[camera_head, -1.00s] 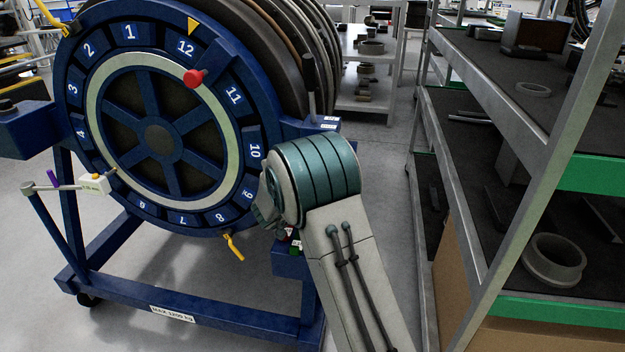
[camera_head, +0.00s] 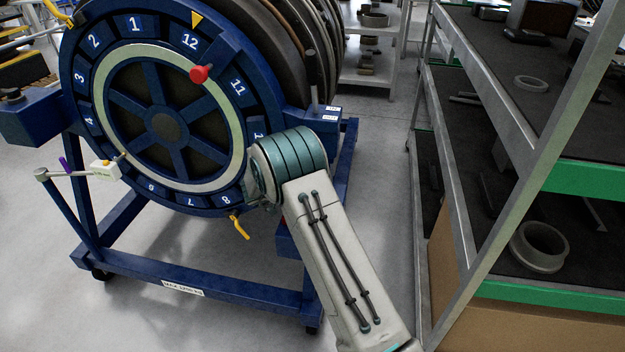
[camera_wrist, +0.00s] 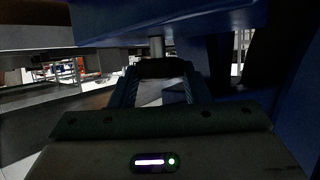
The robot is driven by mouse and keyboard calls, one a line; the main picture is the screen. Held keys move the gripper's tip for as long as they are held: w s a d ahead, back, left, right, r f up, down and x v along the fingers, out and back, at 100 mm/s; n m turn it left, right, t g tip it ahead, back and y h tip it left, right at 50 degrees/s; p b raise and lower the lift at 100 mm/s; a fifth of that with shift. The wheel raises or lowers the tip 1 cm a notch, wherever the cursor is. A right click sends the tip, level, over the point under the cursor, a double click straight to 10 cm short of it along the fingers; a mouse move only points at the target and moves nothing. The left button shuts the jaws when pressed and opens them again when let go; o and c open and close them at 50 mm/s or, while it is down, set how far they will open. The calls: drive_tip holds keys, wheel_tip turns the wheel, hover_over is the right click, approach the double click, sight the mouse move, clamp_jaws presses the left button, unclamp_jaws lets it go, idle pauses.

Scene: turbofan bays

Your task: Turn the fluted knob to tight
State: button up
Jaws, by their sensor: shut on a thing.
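In the wrist view the fluted knob (camera_wrist: 161,67) is a dark, short, round piece at the lower end of a pale metal stem, under a dark blue part. Its flutes are too dark to make out. My gripper (camera_wrist: 161,80) reaches toward it with one finger on each side, shut on it. In the head view the knob and my fingers are hidden behind my own arm, beside the lower right of the numbered blue wheel (camera_head: 165,125). How far the knob is turned cannot be told.
The wheel stands in a blue frame (camera_head: 200,285) and carries a red knob (camera_head: 200,74) and a yellow pointer (camera_head: 196,18). A yellow hook (camera_head: 240,227) hangs low near my arm. A grey shelf rack (camera_head: 470,200) stands at right. Floor shows between rack and frame.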

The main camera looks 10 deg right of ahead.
drive_tip(key=o, duration=1)
drive_tip(key=shift+d, duration=0.1)
drive_tip(key=shift+c, duration=0.2)
drive_tip(key=v, duration=1.3)
drive_tip(key=shift+s+a, duration=0.2)
drive_tip(key=shift+a, duration=0.15)
drive_tip(key=shift+r, duration=0.15)
